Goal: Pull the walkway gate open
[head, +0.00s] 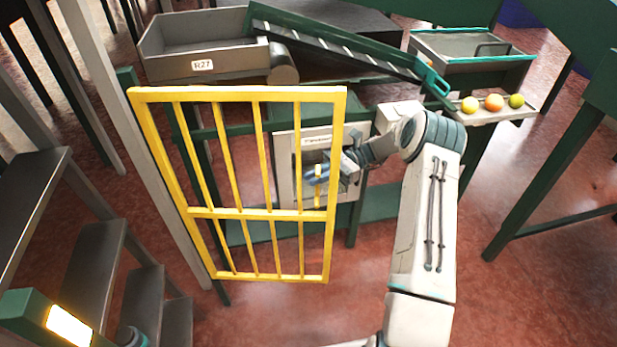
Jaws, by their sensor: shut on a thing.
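The yellow barred walkway gate (232,213) stands upright in the left middle of the head view. Its left side runs close to a slanting grey post (140,170). A short yellow handle-like bar (318,190) shows near its right upright. My gripper (322,174) reaches in from the right at that upright, at about mid-height, and is shut on this handle. The fingertips are partly hidden by the gate's bars and right upright. I cannot tell how far the gate stands open.
A pale panel box (285,190) stands behind the gate. Grey steps (95,260) are at the left. A grey bin marked R27 (165,66), a chute (340,50) and a ledge (500,116) with three fruits are behind. Red floor in front looks clear.

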